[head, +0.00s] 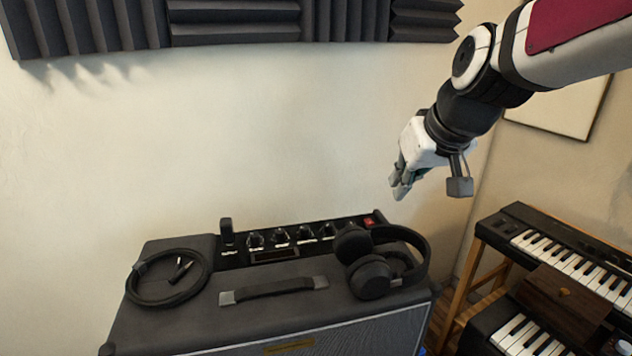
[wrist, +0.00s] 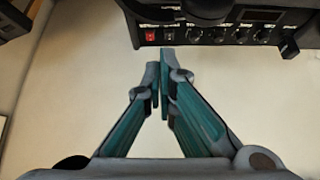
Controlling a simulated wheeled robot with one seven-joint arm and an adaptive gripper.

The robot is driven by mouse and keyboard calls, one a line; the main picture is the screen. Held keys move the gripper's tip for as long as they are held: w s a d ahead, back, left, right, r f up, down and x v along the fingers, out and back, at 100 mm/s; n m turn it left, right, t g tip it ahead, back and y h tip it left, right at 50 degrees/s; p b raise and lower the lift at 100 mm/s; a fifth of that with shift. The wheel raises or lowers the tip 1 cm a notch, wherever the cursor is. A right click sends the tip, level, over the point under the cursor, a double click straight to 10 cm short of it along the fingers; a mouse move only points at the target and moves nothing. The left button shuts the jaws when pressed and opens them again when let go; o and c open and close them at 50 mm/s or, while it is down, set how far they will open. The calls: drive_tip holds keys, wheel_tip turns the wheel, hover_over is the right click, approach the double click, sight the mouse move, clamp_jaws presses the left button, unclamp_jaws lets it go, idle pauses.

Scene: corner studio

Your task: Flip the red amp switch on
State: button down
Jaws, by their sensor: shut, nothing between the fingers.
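The red amp switch (head: 369,222) sits at the right end of the amp's black control panel. It also shows in the wrist view (wrist: 150,36), near the top, as a small red rocker; I cannot tell its position. The amp (head: 180,326) is a large dark cabinet with a grey grille front. My gripper (head: 396,190) is shut and empty, in the air above and a little right of the switch. In the wrist view the fingertips (wrist: 159,70) point toward the panel, just below the switch in the picture and apart from it.
Black headphones (head: 376,277) lie on the amp's right side, close to the switch. A coiled cable (head: 134,289) lies on the left, and a carry handle (head: 273,289) is in the middle. Keyboards (head: 571,257) stand at the right. The wall behind the amp is bare up to dark foam panels (head: 235,35).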

drive_tip(key=w+d+f, duration=0.1)
drive_tip(key=w+f, duration=0.1)
drive_tip(key=w, duration=0.6)
drive_tip(key=shift+w+d+f+t+b, duration=0.15)
drive_tip(key=shift+w+f+t+b, duration=0.1)
drive_tip(key=shift+t+b, duration=0.15)
hover_over(374, 223)
wheel_tip(374, 223, down, 8)
drive_tip(key=shift+w+r, duration=0.1)
drive_tip(key=shift+r, duration=0.15)
wheel_tip(374, 223, down, 3)
drive_tip(key=shift+f+b, duration=0.2)
drive_tip(key=shift+b, duration=0.25)
drive_tip(key=shift+f, duration=0.5)
